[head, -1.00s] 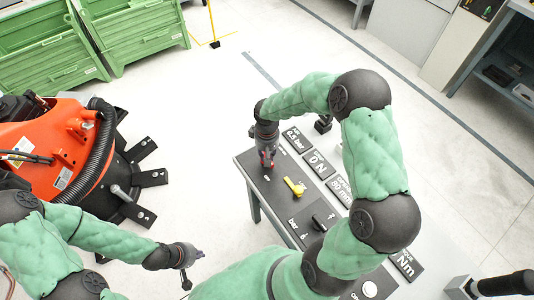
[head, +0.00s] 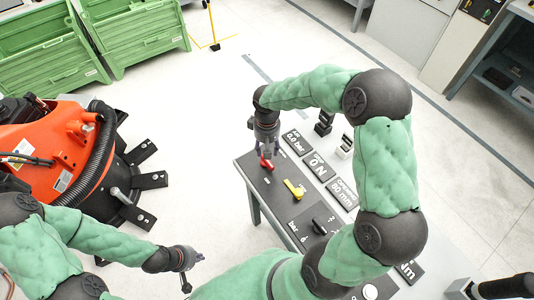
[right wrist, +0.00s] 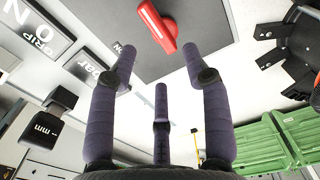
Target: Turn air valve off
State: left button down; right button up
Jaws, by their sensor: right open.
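The red air valve handle (head: 266,164) sits on the dark panel top (head: 262,182) near its far left corner. In the right wrist view the red handle (right wrist: 157,28) lies beyond the fingertips, not held. My right gripper (head: 265,150) points down just over the handle, and its fingers partly hide it. In the right wrist view its three fingers (right wrist: 161,75) are spread and empty. My left gripper (head: 192,271) is away from the panel at lower left, with its fingers apart and nothing visible between them.
A yellow handle (head: 293,189) and a black knob (head: 319,225) are on the same panel. The air display (head: 294,140) reads 0.0 bar. More display plates line the panel's right side. An orange machine (head: 50,145) and green crates (head: 130,35) stand at left.

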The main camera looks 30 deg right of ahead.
notch_tip(320, 180, up, 6)
jog(key=shift+f, duration=0.1)
dwell(0.7)
